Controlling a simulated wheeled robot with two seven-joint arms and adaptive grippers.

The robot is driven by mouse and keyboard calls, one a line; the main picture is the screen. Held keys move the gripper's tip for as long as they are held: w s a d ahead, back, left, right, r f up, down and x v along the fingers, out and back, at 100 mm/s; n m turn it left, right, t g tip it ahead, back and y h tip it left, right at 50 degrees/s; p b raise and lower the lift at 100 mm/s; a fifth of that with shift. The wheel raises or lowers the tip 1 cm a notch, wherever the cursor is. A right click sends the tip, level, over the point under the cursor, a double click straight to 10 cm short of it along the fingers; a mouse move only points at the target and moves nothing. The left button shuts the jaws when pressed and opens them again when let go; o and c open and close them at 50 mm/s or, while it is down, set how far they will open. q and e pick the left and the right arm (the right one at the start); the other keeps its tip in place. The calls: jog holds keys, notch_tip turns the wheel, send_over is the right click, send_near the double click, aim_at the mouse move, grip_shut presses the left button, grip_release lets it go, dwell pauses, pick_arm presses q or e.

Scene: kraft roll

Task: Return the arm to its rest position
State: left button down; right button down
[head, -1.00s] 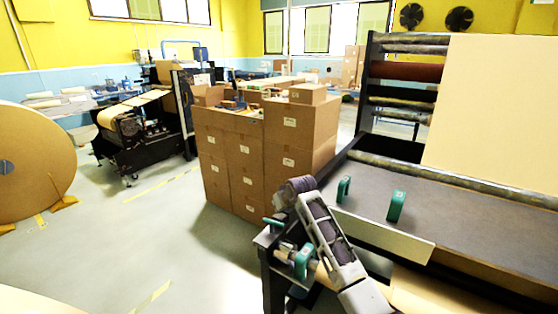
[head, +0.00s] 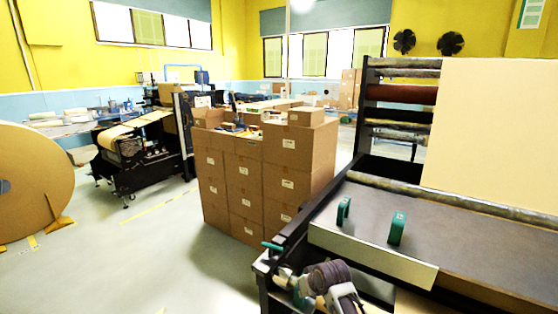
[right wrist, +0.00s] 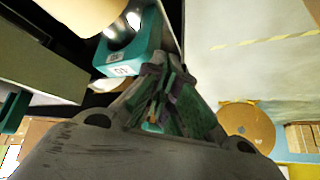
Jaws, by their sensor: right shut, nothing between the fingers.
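My right arm shows at the bottom of the head view, with its purple-grey joint (head: 330,275) low beside the machine's near corner. In the right wrist view my right gripper (right wrist: 157,72) is shut and empty, its linkages drawn together. A teal block (right wrist: 128,58) with a printed label is just beyond its fingertips, beside a shiny metal end; I cannot tell whether they touch. My right fingertips are not clear in the head view. My left gripper is not in view.
The machine's grey table (head: 440,225) carries two teal blocks, one (head: 397,228) nearer than the other (head: 343,210). Stacked cartons (head: 285,165) stand behind its corner. A large kraft roll (head: 35,180) is at far left. The floor (head: 130,255) between is clear.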

jog(key=s+d+f+m+g+h, duration=0.1)
jog(key=s+d, duration=0.4)
jog(key=s, duration=0.5)
jog(key=s+d+f+g+h, duration=0.1)
jog(key=s+d, duration=0.4)
jog(key=s, duration=0.5)
jog(key=s+d+f+m+g+h, duration=0.1)
jog(key=s+d, duration=0.3)
jog(key=s, duration=0.7)
notch_tip(320, 180, down, 33)
jog(key=s+g, duration=0.1)
jog(key=s, duration=0.2)
jog(key=s+d+f, duration=0.2)
jog(key=s+f, duration=0.8)
jog(key=s, duration=0.1)
jog(key=s+d+f+g, duration=0.1)
jog(key=s+d+f, duration=0.1)
jog(key=s+f, duration=0.8)
jog(key=shift+s+d+n, duration=0.2)
jog(key=shift+s+n, duration=0.15)
jog(key=shift+n, duration=0.05)
jog(key=shift+s, duration=0.15)
